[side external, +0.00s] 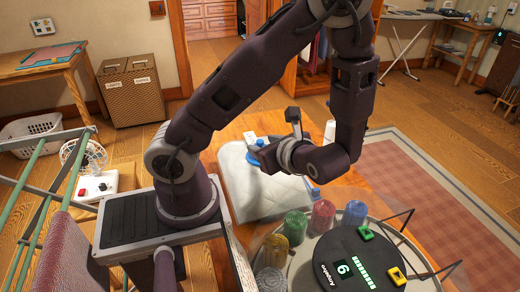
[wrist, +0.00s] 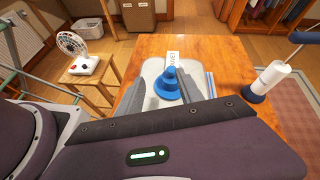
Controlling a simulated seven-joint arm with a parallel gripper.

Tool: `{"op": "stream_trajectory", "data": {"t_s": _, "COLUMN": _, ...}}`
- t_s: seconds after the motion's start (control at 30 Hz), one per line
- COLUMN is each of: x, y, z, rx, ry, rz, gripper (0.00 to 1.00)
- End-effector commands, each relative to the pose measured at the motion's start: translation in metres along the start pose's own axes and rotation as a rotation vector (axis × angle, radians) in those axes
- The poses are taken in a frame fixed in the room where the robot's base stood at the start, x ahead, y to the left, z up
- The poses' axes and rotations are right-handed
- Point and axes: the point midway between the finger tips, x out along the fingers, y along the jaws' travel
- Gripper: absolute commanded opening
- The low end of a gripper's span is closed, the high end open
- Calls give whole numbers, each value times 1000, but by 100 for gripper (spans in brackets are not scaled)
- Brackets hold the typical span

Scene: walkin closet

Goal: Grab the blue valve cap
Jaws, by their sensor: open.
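The blue valve cap (wrist: 168,84) looks like a stepped cone and stands on a pale, flat bag (wrist: 152,70) on the wooden table, below a white label. In the side view a blue part, likely the cap (side external: 253,159), shows on the bag (side external: 262,190) just left of my gripper. My gripper (side external: 266,150) is over the bag. In the wrist view my gripper (wrist: 168,98) has its grey fingers spread, with the cap appearing between them. It is open and empty; I cannot tell whether a finger touches the cap.
A white cylinder with a dark blue end (wrist: 270,82) stands right of the bag. In front, a round tray holds green (side external: 295,226), red (side external: 322,215), blue (side external: 355,214) and yellow (side external: 276,250) pieces and a black round device (side external: 350,262). A fan (side external: 84,160) stands left.

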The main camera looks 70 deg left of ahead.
Motion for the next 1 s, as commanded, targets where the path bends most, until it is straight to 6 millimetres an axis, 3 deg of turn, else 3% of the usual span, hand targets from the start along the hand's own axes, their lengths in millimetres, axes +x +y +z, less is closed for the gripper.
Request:
{"op": "stream_trajectory", "data": {"t_s": 0.1, "x": 13, "y": -13, "z": -18, "rx": 167, "ry": -85, "rz": -93, "gripper": 44}}
{"op": "stream_trajectory", "data": {"t_s": 0.2, "x": 19, "y": -18, "z": -23, "rx": 219, "ry": -110, "rz": -126, "gripper": 44}}
{"op": "stream_trajectory", "data": {"t_s": 0.6, "x": 82, "y": -20, "z": -11, "rx": 222, "ry": -110, "rz": -124, "gripper": 44}}
{"op": "stream_trajectory", "data": {"t_s": 0.87, "x": 87, "y": -22, "z": -11, "rx": 220, "ry": -108, "rz": -127, "gripper": 44}}
{"op": "stream_trajectory", "data": {"t_s": 1.0, "x": 87, "y": -22, "z": -11, "rx": 220, "ry": -108, "rz": -127, "gripper": 18}}
